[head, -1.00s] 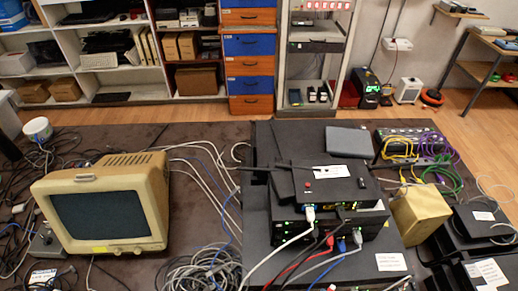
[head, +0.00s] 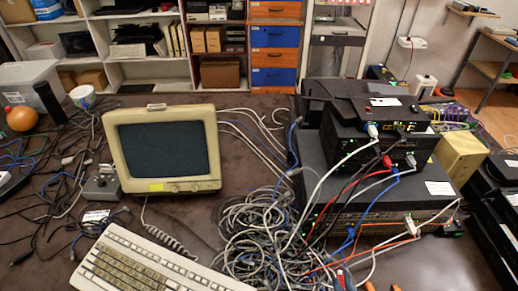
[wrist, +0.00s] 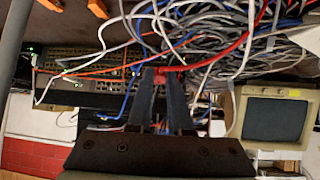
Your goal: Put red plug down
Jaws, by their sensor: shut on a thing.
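In the wrist view, my gripper (wrist: 160,76) has its two dark fingers closed around a small red plug (wrist: 159,80). A red cable (wrist: 232,48) runs from it toward the upper right. The plug is held near a heap of grey and white cables. How far it is from the table is unclear. In the head view, grey-blue finger shapes with a bit of red show at the bottom edge, low and partly cut off. Another red plug (head: 387,161) sits in the front of a black network box (head: 345,150), with a red cable hanging from it.
The cable heap (head: 262,225) lies left of the stacked network boxes. A beige monitor (head: 160,148) and keyboard (head: 150,262) stand further left. A beige box (head: 461,155) is on the right. Bare dark tabletop (head: 205,215) shows between keyboard and cables.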

